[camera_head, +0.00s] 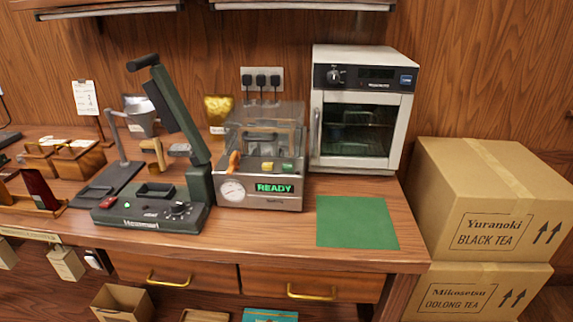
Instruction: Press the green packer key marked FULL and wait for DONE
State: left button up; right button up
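The packer (290,203) is a metal machine with a clear cover (234,117), standing in the middle of the wooden counter. Its display (274,188) reads READY in green letters. Above the display are a yellow key (267,166) and a green key (287,167); any marking on them is too small to read. An orange handle (233,162) and a round gauge (232,190) are at its left. Neither of my grippers is in view.
A dark green press (150,215) with a raised arm stands close at the packer's left. A white oven (362,165) stands behind right. A bare green mat (355,222) lies right of the packer. Cardboard boxes (490,195) are stacked beyond the counter's right end.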

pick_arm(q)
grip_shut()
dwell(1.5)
